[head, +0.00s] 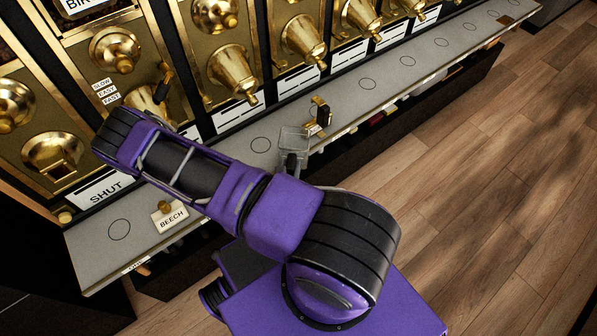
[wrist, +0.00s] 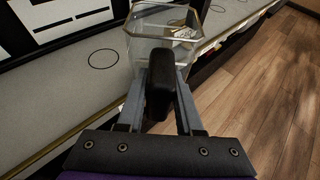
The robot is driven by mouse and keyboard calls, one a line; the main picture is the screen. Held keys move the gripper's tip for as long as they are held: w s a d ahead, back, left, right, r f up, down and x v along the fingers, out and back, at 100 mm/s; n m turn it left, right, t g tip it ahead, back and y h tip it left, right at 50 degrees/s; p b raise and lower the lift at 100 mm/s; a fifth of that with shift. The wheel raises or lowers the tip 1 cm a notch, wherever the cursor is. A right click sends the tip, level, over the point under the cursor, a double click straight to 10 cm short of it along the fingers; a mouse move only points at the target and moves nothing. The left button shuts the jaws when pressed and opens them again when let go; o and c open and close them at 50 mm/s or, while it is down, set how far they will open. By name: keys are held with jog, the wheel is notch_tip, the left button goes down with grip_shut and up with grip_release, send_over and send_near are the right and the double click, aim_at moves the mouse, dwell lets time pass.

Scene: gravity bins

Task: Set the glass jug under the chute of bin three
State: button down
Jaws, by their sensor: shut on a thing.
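The clear glass jug (head: 294,138) is at the front part of the grey counter, right of a ring mark (head: 261,144). In the wrist view the jug (wrist: 150,18) is straight ahead, seen from above its rim. My gripper (wrist: 160,85) is shut on the jug's dark handle. In the head view my gripper (head: 291,161) is partly hidden by my arm. I cannot tell whether the jug's base touches the counter. Brass chutes, such as one (head: 233,70) above and left of the jug, line the wall. No readable bin number shows.
The counter (head: 215,147) carries a row of ring marks. A small brass stand with a black part (head: 320,115) is just right of the jug. A BEECH card (head: 171,217) stands at the left. The wooden floor (head: 480,150) in front is clear.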

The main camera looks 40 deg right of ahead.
jog(key=b, duration=0.2)
send_over(258, 157)
jog(key=shift+w+d, duration=0.1)
jog(key=shift+w, duration=0.2)
jog(key=shift+f+b, duration=0.35)
jog(key=shift+f, duration=0.3)
jog(key=shift+f+b, duration=0.35)
jog(key=shift+f, duration=0.1)
dwell(0.4)
jog(key=shift+c, duration=2.4)
grip_release()
jog(key=shift+s, duration=0.1)
jog(key=shift+s, duration=0.1)
jog(key=v, duration=1.7)
jog(key=shift+a+p, duration=0.2)
jog(key=shift+p, duration=0.25)
